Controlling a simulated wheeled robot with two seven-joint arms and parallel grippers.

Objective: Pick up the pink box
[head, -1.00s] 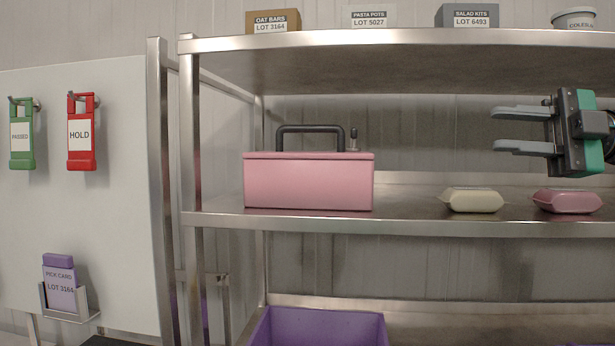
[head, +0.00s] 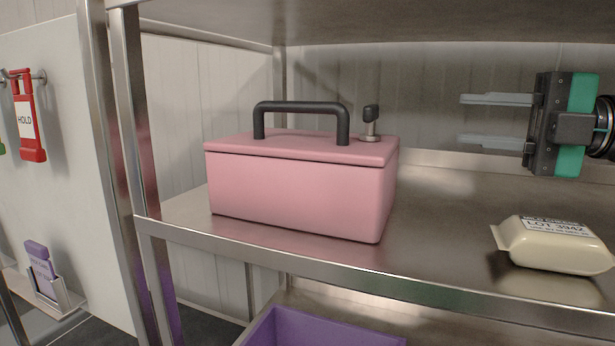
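The pink box (head: 290,195) stands upright on the middle metal shelf, near its left end. It has a black arched handle (head: 300,107) on its lid and a small dark knob (head: 371,120) at the lid's right rear. My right gripper (head: 497,118) is at the right, at about the height of the handle and apart from the box. Its two grey fingers point left, spread apart, with nothing between them. My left gripper is not in view.
A cream packet (head: 552,246) lies on the shelf (head: 450,200) at the right. A shelf post (head: 135,110) stands left of the box, and another shelf is above. A purple bin (head: 320,328) is below. The shelf between box and packet is clear.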

